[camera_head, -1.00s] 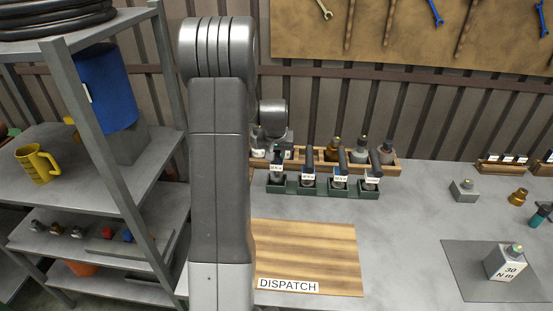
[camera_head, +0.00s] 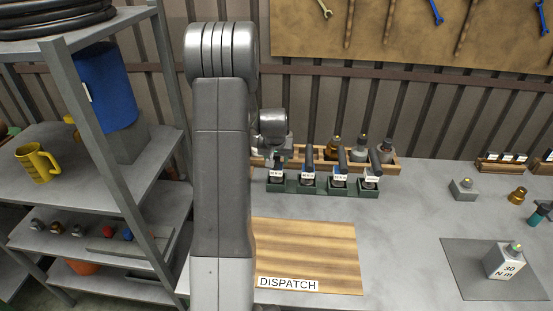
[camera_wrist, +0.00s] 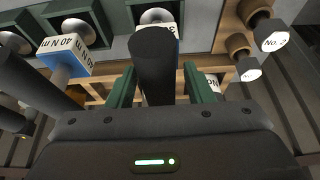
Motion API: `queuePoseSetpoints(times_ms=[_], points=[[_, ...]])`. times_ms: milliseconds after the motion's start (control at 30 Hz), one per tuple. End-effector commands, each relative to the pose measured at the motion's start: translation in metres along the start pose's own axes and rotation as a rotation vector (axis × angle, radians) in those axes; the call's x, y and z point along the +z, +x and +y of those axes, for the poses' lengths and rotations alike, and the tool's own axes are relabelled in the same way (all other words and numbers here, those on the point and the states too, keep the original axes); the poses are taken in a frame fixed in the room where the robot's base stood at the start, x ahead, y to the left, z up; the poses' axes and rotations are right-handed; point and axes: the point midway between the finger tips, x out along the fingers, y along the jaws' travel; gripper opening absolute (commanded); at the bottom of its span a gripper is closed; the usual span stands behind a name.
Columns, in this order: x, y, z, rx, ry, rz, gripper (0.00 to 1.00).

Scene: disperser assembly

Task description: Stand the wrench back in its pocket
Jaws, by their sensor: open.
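Several dark-handled torque wrenches stand in the pockets of a green rack (camera_head: 323,189) at the back of the bench. The leftmost wrench (camera_head: 277,174) stands in the leftmost pocket, its white label level with its neighbours' labels. In the head view my gripper (camera_head: 280,157) is at this wrench's upper part, partly hidden by my arm. In the wrist view my gripper (camera_wrist: 160,87) is open, with its green fingers on either side of the wrench's black handle (camera_wrist: 153,65). The handle reaches toward the palm. The pocket's inside is mostly hidden, so full seating cannot be judged.
A neighbouring wrench with a blue-and-white label (camera_wrist: 72,50) stands close beside my gripper. A wooden tray (camera_head: 394,168) with several bottle-like parts is just behind the rack. The wooden dispatch board (camera_head: 310,250) in front is empty. A grey 30 N m block (camera_head: 506,262) stands on a mat at right.

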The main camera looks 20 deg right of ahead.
Motion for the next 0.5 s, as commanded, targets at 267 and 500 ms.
queuePoseSetpoints(times_ms=[267,500], points=[[-0.002,-0.021,0.0,0.0,0.0,0.004,0.47],[-0.001,-0.064,0.0,-0.001,0.0,0.004,0.47]])
